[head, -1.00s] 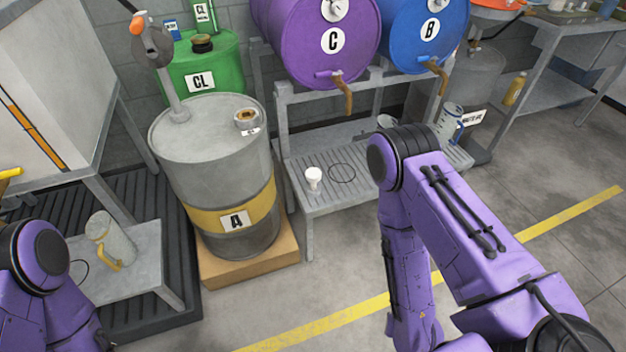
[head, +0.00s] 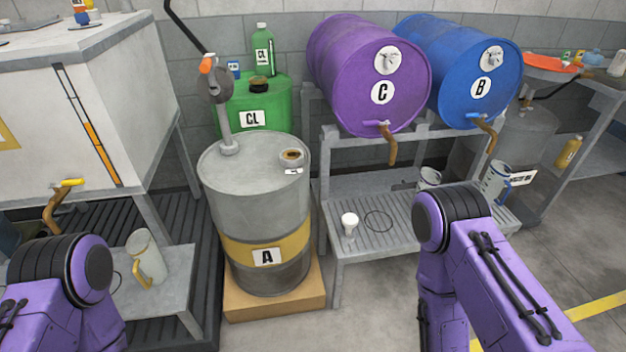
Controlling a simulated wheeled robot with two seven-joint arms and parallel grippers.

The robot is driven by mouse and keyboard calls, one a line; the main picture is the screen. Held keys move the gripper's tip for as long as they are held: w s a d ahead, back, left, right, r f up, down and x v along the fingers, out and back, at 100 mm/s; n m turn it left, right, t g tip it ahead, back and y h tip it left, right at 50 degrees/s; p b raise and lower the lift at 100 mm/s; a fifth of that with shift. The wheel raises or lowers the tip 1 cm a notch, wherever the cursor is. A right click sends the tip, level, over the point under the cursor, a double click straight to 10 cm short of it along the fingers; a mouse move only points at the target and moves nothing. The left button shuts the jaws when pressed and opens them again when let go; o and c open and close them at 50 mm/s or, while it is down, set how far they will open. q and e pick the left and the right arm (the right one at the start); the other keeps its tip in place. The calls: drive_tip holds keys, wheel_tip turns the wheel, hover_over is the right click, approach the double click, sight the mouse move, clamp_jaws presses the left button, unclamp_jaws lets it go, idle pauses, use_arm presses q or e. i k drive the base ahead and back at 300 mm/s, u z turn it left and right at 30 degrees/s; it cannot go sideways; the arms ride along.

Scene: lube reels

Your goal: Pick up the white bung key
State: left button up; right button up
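A small white piece with a round head and narrower stem (head: 349,224) stands on the slatted low bench under the purple drum. It is the only small loose white object that I make out on the bench, but it is too small to tell surely as the bung key. Neither of my grippers shows. Only purple links of my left arm at the lower left and of my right arm at the lower right are in view. Nothing of mine touches the white piece.
Grey drum A (head: 255,185) stands on a wooden block left of the slatted bench (head: 378,245). Purple drum C (head: 365,75) and blue drum B (head: 455,75) lie above it, with taps hanging over. A jug (head: 147,258) stands at left. Floor before the bench is clear.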

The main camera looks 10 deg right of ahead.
sight(350, 220)
drive_tip(key=z, duration=0.85)
drive_tip(key=i, duration=0.5)
drive_tip(key=u, duration=1.3)
